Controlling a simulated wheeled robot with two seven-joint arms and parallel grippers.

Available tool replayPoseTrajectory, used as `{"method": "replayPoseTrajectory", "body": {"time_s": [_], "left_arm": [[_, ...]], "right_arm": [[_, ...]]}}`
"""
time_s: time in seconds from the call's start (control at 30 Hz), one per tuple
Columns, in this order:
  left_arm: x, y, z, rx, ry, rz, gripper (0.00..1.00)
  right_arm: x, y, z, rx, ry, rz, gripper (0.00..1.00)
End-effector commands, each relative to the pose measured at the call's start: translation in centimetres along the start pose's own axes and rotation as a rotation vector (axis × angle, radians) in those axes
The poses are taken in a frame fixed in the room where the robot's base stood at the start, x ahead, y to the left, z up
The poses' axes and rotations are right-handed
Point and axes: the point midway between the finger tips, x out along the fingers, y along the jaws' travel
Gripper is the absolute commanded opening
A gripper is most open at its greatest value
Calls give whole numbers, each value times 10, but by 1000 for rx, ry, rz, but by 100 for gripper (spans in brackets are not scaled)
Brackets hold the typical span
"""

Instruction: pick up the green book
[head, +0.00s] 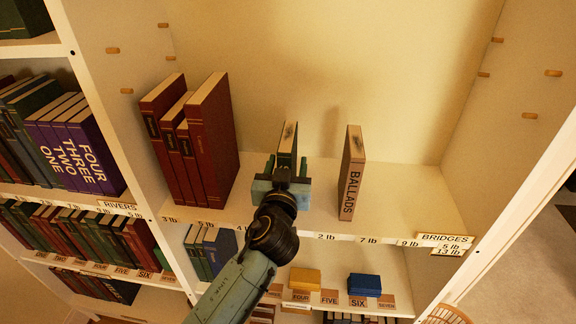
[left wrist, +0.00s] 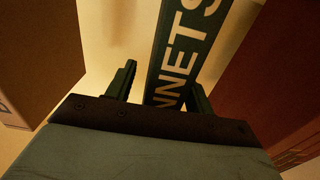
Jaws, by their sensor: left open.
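The green book (head: 287,146) stands upright on the middle shelf, between red books and a tan book. Its lower part is hidden behind my left gripper (head: 281,178) in the head view. In the left wrist view its green spine (left wrist: 184,50) shows pale letters reading "NNETS". My left gripper, also in the left wrist view (left wrist: 163,88), is open, with one finger on each side of the spine. The left finger is clearly apart from the book; the right finger appears close to it, and I cannot tell if it touches. My right gripper is not in view.
Several red books (head: 209,135) stand left of the green book. A tan book marked "BALLADS" (head: 352,175) stands to its right. Bare shelf (head: 405,205) lies further right. The shelf below holds blue (head: 365,284) and yellow (head: 305,278) blocks.

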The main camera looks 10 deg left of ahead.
Motion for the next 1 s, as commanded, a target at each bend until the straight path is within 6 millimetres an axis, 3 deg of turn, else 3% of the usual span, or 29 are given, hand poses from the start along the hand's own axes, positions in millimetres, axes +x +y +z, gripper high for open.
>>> {"method": "replayPoseTrajectory", "body": {"time_s": [0.3, 0.7, 1.0], "left_arm": [[6, 0, 1, 0, -1, 0, 53], [6, 0, 1, 0, -1, 0, 2], [6, 0, -2, -1, 3, 1, 0]], "right_arm": [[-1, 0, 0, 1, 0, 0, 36], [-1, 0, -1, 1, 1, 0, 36], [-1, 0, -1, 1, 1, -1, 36]]}}
